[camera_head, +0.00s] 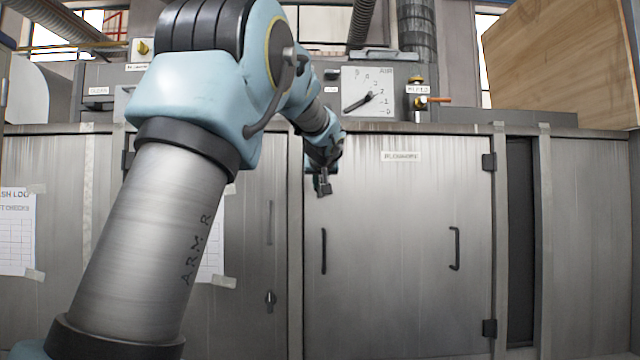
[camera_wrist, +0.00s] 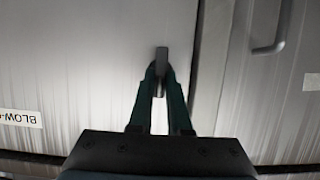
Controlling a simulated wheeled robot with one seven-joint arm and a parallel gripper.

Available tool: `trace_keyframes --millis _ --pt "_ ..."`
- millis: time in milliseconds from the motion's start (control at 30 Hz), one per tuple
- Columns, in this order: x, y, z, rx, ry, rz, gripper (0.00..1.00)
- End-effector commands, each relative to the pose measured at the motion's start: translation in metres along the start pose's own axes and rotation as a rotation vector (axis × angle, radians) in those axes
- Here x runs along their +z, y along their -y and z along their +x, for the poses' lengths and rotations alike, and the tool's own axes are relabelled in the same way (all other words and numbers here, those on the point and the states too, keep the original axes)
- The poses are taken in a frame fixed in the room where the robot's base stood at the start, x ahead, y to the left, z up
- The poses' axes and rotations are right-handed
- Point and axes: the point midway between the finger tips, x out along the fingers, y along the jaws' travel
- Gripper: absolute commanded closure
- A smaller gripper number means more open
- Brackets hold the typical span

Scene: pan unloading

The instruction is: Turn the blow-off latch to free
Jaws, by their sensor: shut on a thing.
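The blow-off latch (camera_wrist: 161,58) is a small dark grey bar on the blow-off door (camera_head: 400,230), near the door's upper left edge. In the wrist view the bar stands upright in the picture, roughly parallel to the door seam. My gripper (camera_wrist: 160,84) is shut on the latch, its two green fingers meeting at the bar's lower end. In the head view my gripper (camera_head: 323,184) is small and dark at the door's upper left; the fingers and latch are hard to tell apart there. The door looks closed.
The door has two dark handles (camera_head: 324,251) (camera_head: 454,248), hinges at right and a label (camera_head: 401,156). An air dial (camera_head: 368,92) and a brass valve (camera_head: 420,100) sit above. A wooden panel (camera_head: 560,60) juts in at upper right. The left door has its own handle (camera_head: 269,222).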

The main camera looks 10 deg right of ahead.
Motion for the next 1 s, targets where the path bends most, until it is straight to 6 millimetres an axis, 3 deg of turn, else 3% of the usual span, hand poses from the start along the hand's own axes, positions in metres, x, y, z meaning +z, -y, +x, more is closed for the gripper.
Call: trace_keyframes --millis 567,1000 --pt "0.0034 -0.0013 0.0024 -0.025 0.0 0.061 1.0" --pt "0.0066 -0.0059 0.004 -0.16 -0.001 0.384 1.0"
